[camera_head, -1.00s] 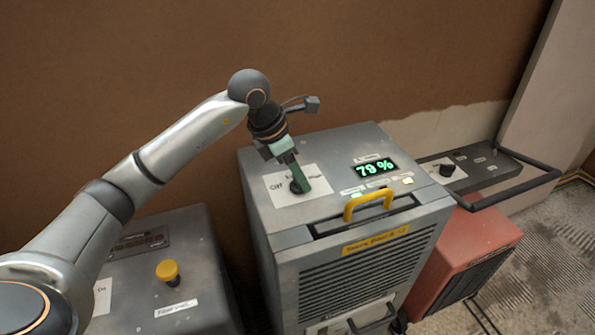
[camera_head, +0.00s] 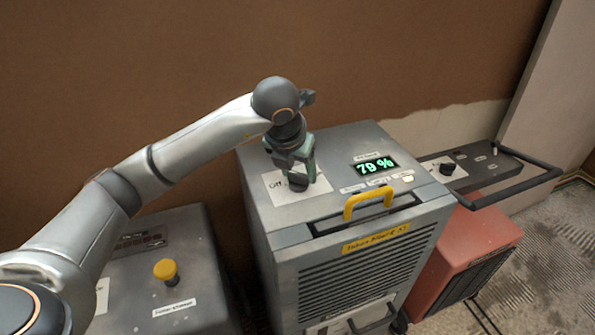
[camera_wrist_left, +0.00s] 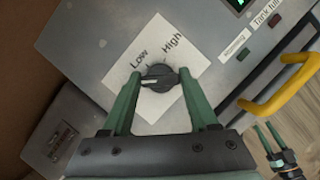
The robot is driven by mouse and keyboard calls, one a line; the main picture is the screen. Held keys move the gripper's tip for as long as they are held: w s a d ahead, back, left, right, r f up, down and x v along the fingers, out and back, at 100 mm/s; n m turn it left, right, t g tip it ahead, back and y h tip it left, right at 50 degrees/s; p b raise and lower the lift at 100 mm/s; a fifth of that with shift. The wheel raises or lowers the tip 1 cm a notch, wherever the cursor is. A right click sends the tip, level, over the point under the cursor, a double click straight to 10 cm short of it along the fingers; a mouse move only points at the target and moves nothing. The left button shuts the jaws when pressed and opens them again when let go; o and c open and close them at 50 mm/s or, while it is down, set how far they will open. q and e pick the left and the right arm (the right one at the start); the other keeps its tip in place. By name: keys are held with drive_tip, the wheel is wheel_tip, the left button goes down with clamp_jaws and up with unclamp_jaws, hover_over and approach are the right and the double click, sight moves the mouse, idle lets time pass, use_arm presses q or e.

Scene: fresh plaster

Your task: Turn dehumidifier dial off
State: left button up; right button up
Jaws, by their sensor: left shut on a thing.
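The dehumidifier (camera_head: 345,235) is a grey box with a green lit display. Its black dial (camera_head: 297,183) sits on a white label plate (camera_head: 318,190) on the top panel, partly hidden by my left gripper in the head view. My left gripper (camera_head: 302,176) points down and is shut on the dial. In the left wrist view, its green fingertips (camera_wrist_left: 158,78) are on either side of the dial (camera_wrist_left: 160,73). "Low" and "High" show above the dial there; "Off" shows in the head view. My right gripper (camera_wrist_left: 269,136) appears at the lower right of the wrist view, fingers apart.
A yellow handle (camera_head: 368,202) rises from the dehumidifier's front top edge. A grey box with a yellow knob (camera_head: 165,269) stands left. A red heater (camera_head: 465,250) and a dark panel with a black knob (camera_head: 447,169) are right. A brown wall is behind.

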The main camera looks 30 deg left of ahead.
use_arm(q)
drive_tip(key=shift+n+y, duration=0.5)
drive_tip(key=shift+n, duration=0.7)
use_arm(e)
drive_tip(key=shift+w+a+f, duration=0.1)
drive_tip(key=shift+a, duration=0.1)
use_arm(q)
drive_tip(key=o, duration=1.4)
use_arm(e)
drive_tip(key=shift+w, duration=0.1)
drive_tip(key=shift+d, duration=0.1)
use_arm(q)
drive_tip(key=shift+p+v, duration=0.9)
drive_tip(key=shift+v, duration=5.35)
use_arm(e)
drive_tip(key=shift+s+d+r, duration=0.4)
drive_tip(key=shift+d+r, duration=0.1)
drive_tip(key=shift+d, duration=0.05)
use_arm(q)
drive_tip(key=shift+w+d, duration=0.1)
drive_tip(key=shift+w, duration=0.05)
use_arm(e)
drive_tip(key=shift+r, duration=0.1)
